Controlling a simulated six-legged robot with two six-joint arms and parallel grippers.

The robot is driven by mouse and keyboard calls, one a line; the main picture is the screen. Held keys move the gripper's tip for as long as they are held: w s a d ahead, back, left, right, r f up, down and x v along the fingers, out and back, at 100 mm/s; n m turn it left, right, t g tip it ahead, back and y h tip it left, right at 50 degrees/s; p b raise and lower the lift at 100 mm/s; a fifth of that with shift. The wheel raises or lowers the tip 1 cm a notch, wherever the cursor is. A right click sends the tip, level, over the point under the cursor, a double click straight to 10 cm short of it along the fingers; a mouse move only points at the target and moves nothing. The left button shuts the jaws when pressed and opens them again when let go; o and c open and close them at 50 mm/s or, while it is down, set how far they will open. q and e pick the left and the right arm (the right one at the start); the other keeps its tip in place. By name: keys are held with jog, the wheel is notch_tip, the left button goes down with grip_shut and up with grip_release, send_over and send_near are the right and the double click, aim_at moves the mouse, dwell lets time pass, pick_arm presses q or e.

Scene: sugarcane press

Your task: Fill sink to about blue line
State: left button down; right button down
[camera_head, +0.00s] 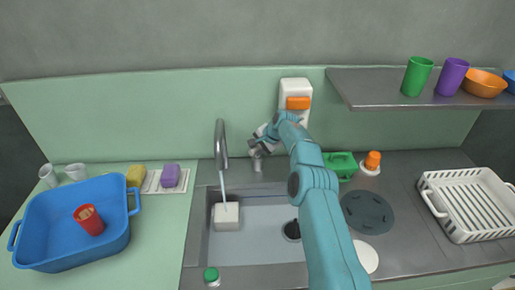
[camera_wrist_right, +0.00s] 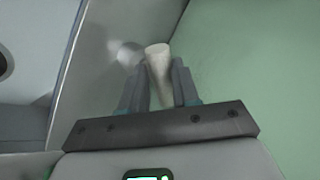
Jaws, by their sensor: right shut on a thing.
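The sink (camera_head: 265,225) is set in the grey counter. The curved tap (camera_head: 221,145) stands behind it, and a pale stream of water (camera_head: 224,185) falls from its spout onto a white block-like thing (camera_head: 227,216) in the basin. My right gripper (camera_head: 256,147) is at the short tap handle (camera_head: 258,164) right of the spout. In the right wrist view, my right gripper (camera_wrist_right: 160,80) is shut on the pale round handle (camera_wrist_right: 158,62). My right arm covers part of the sink's right side. My left gripper is out of view.
A blue tub (camera_head: 45,225) with a red cup (camera_head: 89,219) stands at the left. A green-capped bottle (camera_head: 212,276) is at the sink's front edge. A white rack (camera_head: 475,203) stands at the right. A shelf (camera_head: 400,92) with cups overhangs the back right.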

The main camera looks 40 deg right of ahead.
jog(key=shift+w+a+n+y+p, duration=0.1)
jog(key=shift+n+y+p, duration=0.2)
jog(key=shift+n+p, duration=0.1)
jog(key=c, duration=0.9)
grip_release()
jog(key=shift+f, duration=0.1)
